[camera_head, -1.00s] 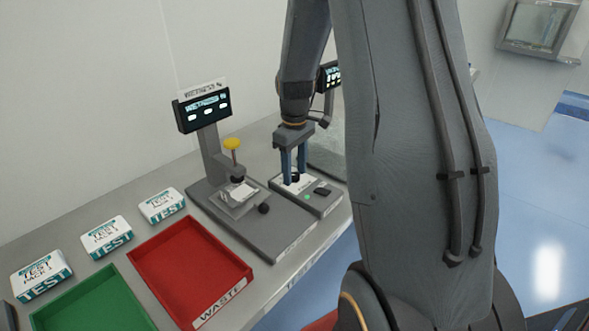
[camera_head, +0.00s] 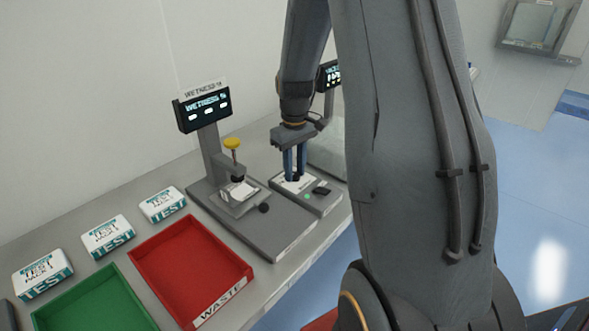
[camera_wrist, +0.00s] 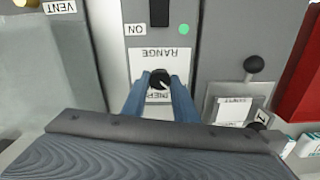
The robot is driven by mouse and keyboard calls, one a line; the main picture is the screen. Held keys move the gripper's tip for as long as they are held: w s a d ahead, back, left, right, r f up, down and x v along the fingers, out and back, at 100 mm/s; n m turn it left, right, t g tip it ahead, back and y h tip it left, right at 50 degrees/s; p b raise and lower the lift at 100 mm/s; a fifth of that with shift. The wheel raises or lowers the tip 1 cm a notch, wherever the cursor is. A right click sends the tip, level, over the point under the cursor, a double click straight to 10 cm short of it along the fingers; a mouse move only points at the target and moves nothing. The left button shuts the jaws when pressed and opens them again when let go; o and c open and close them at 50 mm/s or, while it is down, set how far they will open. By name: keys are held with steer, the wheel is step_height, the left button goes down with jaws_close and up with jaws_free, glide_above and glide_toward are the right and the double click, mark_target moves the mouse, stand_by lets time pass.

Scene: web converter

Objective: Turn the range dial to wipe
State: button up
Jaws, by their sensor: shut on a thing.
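The range dial (camera_wrist: 160,80) is a small black knob on a white label marked RANGE (camera_wrist: 163,56), seen upside down in the wrist view. The label's lower lettering is partly hidden by the fingers and dial. My gripper (camera_wrist: 160,88) points down with its two blue fingers shut on the dial, one on each side.
A wetness tester with a display (camera_head: 204,108) and yellow knob (camera_head: 232,143) stands close left of the control box. A red waste tray (camera_head: 190,265), green tray (camera_head: 95,305) and white test packs (camera_head: 107,236) lie further left. A second display (camera_head: 330,75) stands behind.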

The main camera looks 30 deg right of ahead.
steer(key=m, duration=0.5)
steer(key=shift+m, duration=0.3)
steer(key=m, duration=0.5)
steer(key=shift+p, duration=0.3)
steer(key=m, duration=0.5)
steer(key=shift+m, duration=0.4)
steer(key=m, duration=0.4)
steer(key=shift+m, duration=0.4)
steer(key=o, duration=1.1)
steer(key=shift+c, duration=0.2)
